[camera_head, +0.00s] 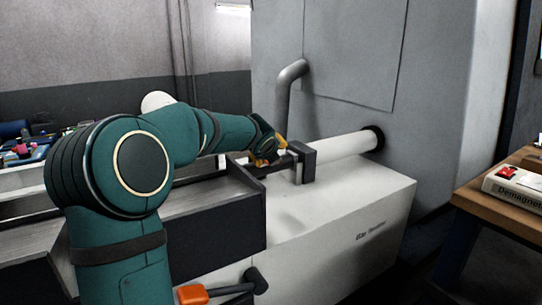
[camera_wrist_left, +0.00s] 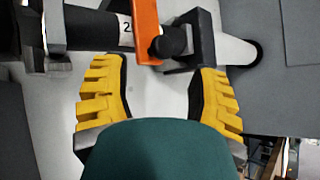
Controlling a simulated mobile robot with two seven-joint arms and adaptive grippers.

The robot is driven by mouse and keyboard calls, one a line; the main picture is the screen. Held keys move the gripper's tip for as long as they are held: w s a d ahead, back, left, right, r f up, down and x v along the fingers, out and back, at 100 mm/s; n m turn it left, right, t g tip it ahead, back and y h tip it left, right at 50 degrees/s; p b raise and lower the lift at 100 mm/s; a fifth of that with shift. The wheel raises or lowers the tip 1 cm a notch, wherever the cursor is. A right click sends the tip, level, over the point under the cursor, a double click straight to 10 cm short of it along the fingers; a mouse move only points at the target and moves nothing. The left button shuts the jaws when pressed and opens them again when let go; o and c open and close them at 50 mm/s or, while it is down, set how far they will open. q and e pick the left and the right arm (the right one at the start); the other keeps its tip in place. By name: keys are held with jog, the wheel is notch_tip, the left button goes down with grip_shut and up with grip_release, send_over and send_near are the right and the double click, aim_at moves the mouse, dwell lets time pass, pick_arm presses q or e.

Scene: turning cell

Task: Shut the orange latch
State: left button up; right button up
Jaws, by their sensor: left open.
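The orange latch (camera_wrist_left: 147,30) shows in the left wrist view as an upright orange bar at the top middle, beside a white label with a "2" and a black knob (camera_wrist_left: 172,42). My left gripper (camera_wrist_left: 160,72) has yellow ridged fingers spread wide apart, with nothing between them. The latch lies just beyond the fingertips, in line with the gap. In the head view my left gripper (camera_head: 265,152) is at the bar feeder's rod end and mostly hides the latch. My right gripper is in neither view.
A black bracket (camera_head: 303,162) holds a white tube (camera_head: 345,146) running into the grey machine (camera_head: 340,60). The white cabinet top (camera_head: 335,190) is clear. An orange-ended black lever (camera_head: 192,294) is at the bottom. A wooden bench (camera_head: 500,215) with a demagnetizer (camera_head: 518,190) stands right.

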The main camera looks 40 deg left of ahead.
pick_arm(q)
jog(key=v, duration=0.7)
jog(key=shift+r, duration=0.3)
jog(key=shift+d, duration=0.15)
